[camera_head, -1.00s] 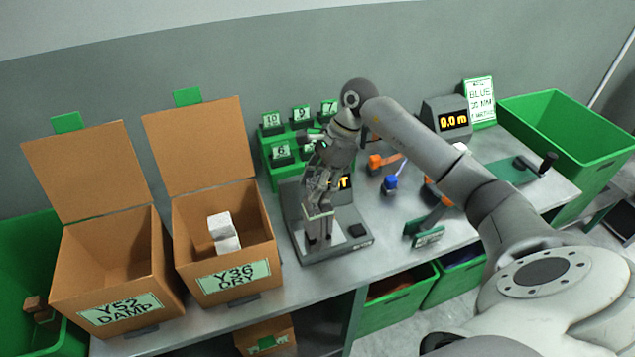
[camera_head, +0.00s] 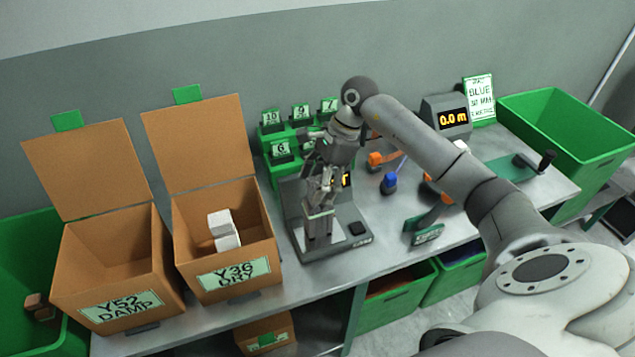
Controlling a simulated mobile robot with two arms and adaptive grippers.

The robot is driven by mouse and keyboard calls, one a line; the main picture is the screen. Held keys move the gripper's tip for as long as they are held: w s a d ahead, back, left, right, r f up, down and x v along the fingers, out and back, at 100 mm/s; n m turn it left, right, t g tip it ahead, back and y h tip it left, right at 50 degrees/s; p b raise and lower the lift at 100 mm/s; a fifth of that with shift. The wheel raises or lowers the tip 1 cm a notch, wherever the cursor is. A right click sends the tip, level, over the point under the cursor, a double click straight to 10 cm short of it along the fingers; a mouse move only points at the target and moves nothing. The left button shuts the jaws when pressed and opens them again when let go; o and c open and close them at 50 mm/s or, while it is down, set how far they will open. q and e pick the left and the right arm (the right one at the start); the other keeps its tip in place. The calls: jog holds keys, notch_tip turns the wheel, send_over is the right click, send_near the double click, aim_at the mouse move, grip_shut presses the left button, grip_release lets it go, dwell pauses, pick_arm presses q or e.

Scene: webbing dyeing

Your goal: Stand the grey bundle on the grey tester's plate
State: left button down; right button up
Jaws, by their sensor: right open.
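The grey tester (camera_head: 357,229) stands on the table left of centre, with a dark base, a pale plate and an orange display partly hidden behind my arm. The grey bundle (camera_head: 319,233) appears upright on the plate, directly below my right gripper; its upper part is hidden by the fingers. My right gripper (camera_head: 320,207) points down over the plate, its jaws open around or just above the bundle's top; whether they touch it I cannot tell. My left gripper is not in view.
Open cardboard boxes Y52 DAMP (camera_head: 125,303) and Y36 DRY (camera_head: 235,277) stand left of the tester; the latter holds white bundles (camera_head: 223,229). Numbered green holders (camera_head: 282,151) stand behind. A blue item (camera_head: 389,183) and a metre display (camera_head: 453,118) are to the right.

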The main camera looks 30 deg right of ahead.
jog(key=b+v, duration=0.2)
jog(key=v, duration=0.9)
jog(key=shift+r, duration=0.35)
jog(key=shift+d, duration=0.15)
